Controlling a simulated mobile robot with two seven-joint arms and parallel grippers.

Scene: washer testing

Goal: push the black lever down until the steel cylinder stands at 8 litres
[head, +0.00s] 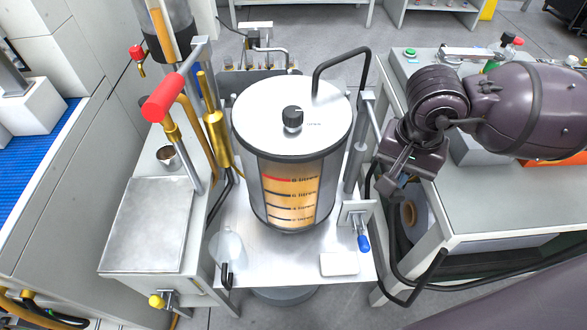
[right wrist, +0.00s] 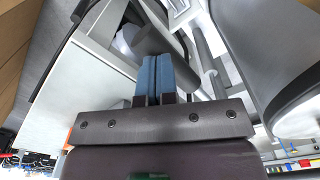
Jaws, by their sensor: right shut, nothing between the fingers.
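The steel cylinder (head: 262,205) stands upright on a steel stand. Its round lid (head: 265,110) carries a black knob (head: 292,118). An amber window (head: 290,200) on its front has several litre marks, with a red line at the top mark, which seems to read 8 litres. A bent black bar (head: 340,58) rises from the lid and comes down at the right; I cannot tell whether it is the black lever. My right gripper (head: 390,186) is right of the cylinder, apart from it. Its blue fingers (right wrist: 153,75) are shut and empty. My left gripper is out of view.
A red-handled lever (head: 170,95) and brass pipes stand left of the cylinder. A blue-handled valve (head: 363,242) is at the stand's right front. A grey bench (head: 480,215) with a tape roll beneath is on the right. A bare steel plate (head: 150,225) lies left.

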